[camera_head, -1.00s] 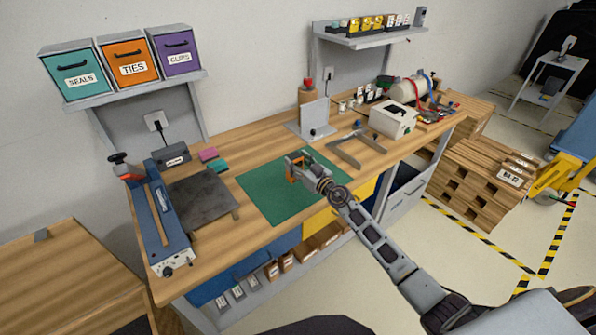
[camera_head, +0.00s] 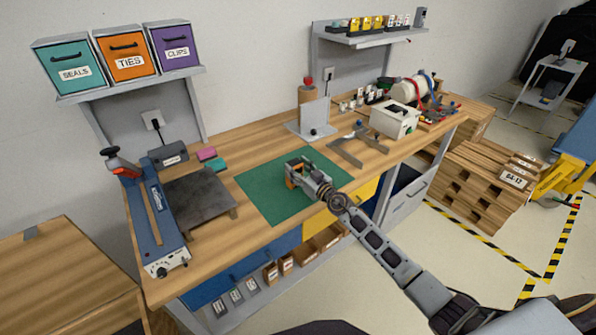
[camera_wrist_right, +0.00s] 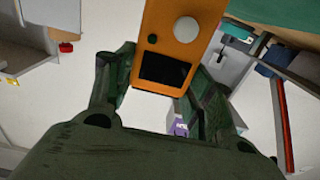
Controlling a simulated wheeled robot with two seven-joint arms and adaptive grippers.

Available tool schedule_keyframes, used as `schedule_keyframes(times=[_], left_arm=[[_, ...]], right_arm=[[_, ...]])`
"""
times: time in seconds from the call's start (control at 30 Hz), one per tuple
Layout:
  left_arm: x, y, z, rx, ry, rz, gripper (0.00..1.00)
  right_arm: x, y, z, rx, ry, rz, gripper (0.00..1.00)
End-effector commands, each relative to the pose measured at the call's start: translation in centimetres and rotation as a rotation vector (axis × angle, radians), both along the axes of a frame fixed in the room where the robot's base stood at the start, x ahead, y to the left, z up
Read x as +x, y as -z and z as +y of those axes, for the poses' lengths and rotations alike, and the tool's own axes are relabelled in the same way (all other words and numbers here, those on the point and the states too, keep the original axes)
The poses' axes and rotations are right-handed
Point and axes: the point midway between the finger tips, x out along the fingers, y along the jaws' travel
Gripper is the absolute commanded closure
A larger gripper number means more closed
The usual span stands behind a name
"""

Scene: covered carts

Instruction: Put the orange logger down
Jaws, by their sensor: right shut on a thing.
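The orange logger (camera_head: 290,182) is between the fingers of my right gripper (camera_head: 296,171), over the green mat (camera_head: 262,194) on the workbench. Only a small part of it shows in the head view; the gripper hides the rest. I cannot tell whether it touches the mat. In the right wrist view the orange logger (camera_wrist_right: 184,14) has a dark screen, a pale round knob and a small green button. My right gripper's fingers (camera_wrist_right: 164,75) are shut on its two sides. My left gripper is not in view.
A dark plate (camera_head: 198,203) and a blue sealer (camera_head: 157,228) stand left of the mat. A grey upright stand (camera_head: 314,117), a metal bracket (camera_head: 352,149) and a white box (camera_head: 394,120) stand behind and right. Much of the mat around the gripper is bare.

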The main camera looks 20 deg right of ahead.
Motion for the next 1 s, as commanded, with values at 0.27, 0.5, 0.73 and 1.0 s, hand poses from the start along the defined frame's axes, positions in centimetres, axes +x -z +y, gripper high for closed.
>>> schedule_keyframes(times=[0.27,0.5,0.73,1.0], left_arm=[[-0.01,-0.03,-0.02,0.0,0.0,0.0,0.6],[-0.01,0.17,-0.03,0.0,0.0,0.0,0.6],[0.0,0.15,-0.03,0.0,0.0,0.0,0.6],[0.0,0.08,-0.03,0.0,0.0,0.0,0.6]], right_arm=[[0.02,-0.11,0.01,0.0,0.0,-0.001,0.75],[-0.01,0.25,0.02,0.001,0.0,0.0,0.37],[-0.01,0.23,0.02,0.001,0.0,0.0,0.25],[0.0,0.13,0.01,0.0,0.0,0.0,0.25]])
